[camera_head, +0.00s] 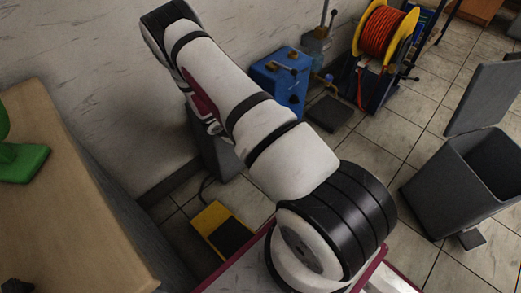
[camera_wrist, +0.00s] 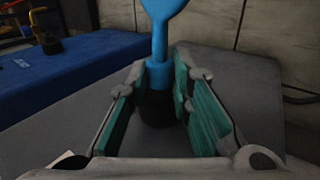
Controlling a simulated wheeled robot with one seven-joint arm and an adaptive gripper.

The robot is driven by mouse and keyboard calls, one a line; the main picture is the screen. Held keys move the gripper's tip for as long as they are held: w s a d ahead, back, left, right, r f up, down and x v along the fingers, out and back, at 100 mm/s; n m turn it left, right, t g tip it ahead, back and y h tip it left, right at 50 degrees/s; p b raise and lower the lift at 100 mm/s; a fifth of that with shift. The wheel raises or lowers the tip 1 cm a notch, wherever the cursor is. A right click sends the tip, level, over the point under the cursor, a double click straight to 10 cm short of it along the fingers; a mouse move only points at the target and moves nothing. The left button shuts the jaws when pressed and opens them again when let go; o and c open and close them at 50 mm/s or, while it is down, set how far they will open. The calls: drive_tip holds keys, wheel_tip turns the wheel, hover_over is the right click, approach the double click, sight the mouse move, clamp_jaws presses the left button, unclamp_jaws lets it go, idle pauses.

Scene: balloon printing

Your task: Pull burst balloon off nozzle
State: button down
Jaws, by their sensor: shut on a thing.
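The burst balloon (camera_wrist: 160,72) is blue in the wrist view, with a narrow neck low down and a wider part running out of the top edge. Its neck sits over a dark, upright nozzle (camera_wrist: 157,108). My gripper (camera_wrist: 159,68) has its teal-padded fingers on either side of the neck and is shut on the balloon. The balloon's upper end is cut off by the frame. In the head view my arm hides the gripper and no balloon can be made out.
A blue machine (camera_head: 280,78) stands by the wall. An orange hose reel (camera_head: 386,38) is behind it. A grey open bin (camera_head: 445,190) stands at the right. A yellow-and-black pedal (camera_head: 215,222) lies on the floor. A wooden-topped table (camera_head: 75,205) fills the left.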

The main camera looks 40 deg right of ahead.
drive_tip(key=shift+s, duration=0.4)
drive_tip(key=shift+s, duration=0.25)
wheel_tip(320, 180, up, 9)
drive_tip(key=p, duration=0.8)
drive_tip(key=shift+f+p, duration=0.1)
drive_tip(key=shift+p, duration=0.3)
wheel_tip(320, 180, up, 8)
drive_tip(key=p, duration=0.5)
drive_tip(key=shift+p, duration=0.35)
